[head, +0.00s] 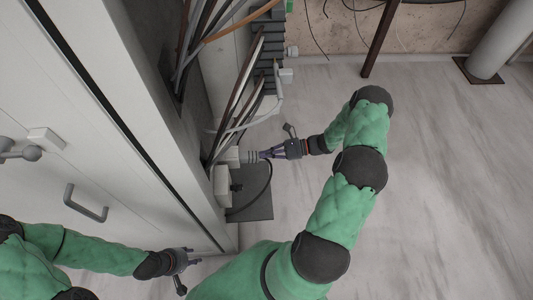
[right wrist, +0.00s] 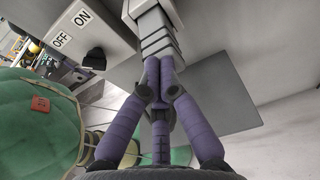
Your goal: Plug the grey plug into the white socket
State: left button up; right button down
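The grey plug (right wrist: 155,38) is a ribbed block between my right gripper and the white socket. My right gripper (right wrist: 158,75) has its purple fingertips together at the plug's near end. In the head view, my right gripper (head: 266,153) reaches in from the right, level with the plug (head: 251,156). The plug's far end meets the white socket (head: 233,156) on the cabinet's side, in line with it. The socket (right wrist: 172,10) is cut off at the top of the right wrist view, and how deep the plug sits is hidden. My left gripper (head: 188,259) is low beside the cabinet, away from the plug.
A white box marked ON and OFF (right wrist: 85,30) with a black switch (right wrist: 95,59) is beside the plug. A grey plate (head: 262,206) lies below. Several cables (head: 240,100) hang above the socket.

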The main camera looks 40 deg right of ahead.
jog(key=shift+w+a, duration=0.1)
jog(key=shift+a, duration=0.45)
dwell(0.5)
jog(key=shift+d+f, duration=0.1)
jog(key=v, duration=1.5)
jog(key=shift+d+f, duration=0.15)
jog(key=shift+d, duration=0.25)
jog(key=shift+a, duration=0.1)
